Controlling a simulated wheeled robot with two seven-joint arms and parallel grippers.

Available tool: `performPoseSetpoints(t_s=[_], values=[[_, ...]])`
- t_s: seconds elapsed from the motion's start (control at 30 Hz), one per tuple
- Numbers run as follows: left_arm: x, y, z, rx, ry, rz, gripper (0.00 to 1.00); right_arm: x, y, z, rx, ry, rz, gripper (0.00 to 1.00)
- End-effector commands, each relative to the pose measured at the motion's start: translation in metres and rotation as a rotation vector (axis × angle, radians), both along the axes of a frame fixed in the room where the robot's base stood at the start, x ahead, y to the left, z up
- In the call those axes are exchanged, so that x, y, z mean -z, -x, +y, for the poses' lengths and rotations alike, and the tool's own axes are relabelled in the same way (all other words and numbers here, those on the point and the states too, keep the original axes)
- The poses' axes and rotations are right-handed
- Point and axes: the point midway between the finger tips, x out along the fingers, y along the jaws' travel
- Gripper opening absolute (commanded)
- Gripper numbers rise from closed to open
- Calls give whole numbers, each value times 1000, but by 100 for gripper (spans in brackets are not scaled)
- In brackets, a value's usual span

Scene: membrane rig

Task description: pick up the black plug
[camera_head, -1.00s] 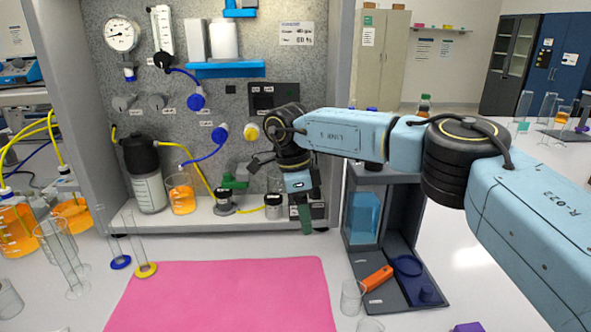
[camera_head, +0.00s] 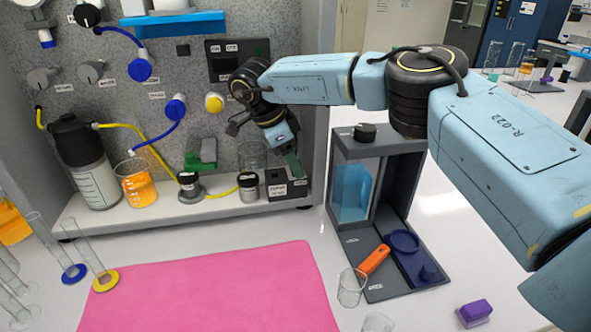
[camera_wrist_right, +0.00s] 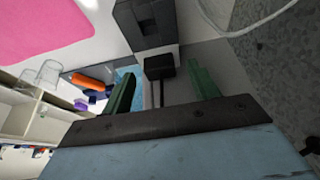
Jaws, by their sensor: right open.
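In the right wrist view, the black plug (camera_wrist_right: 159,67) is a small square block with a dark cable or stem running toward my gripper. It lies between the two green fingertips of my right gripper (camera_wrist_right: 161,72), with visible gaps on both sides. That gripper is open. In the head view, my right gripper (camera_head: 290,160) points down just above a labelled black box (camera_head: 285,185) on the rig's shelf, and I cannot make out the plug there. The box also shows in the wrist view (camera_wrist_right: 145,25), close beyond the plug; I cannot tell whether they touch. My left gripper is out of view.
A glass vessel (camera_head: 252,155), lidded jars (camera_head: 249,188) and an orange-filled beaker (camera_head: 136,185) stand on the shelf left of the gripper. A dark stand (camera_head: 405,185) is at right. A pink mat (camera_head: 210,290) lies clear in front. Yellow tubing (camera_head: 220,192) runs along the shelf.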

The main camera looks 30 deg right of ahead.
Motion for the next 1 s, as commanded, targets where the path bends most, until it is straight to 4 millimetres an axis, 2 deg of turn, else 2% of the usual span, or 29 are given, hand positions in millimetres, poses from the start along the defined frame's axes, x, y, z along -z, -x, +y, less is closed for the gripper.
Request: performPoseSetpoints(t_s=[0.07, 0.27, 0.63, 1.0], values=[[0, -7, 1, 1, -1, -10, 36, 7, 1, -3, 1, -1, -1, 60], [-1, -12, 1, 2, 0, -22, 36, 7, 1, -3, 1, -1, -1, 60], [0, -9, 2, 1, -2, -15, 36, 7, 1, -3, 1, -1, -1, 13], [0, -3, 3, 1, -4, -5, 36, 1, 0, -3, 0, -1, -3, 12]])
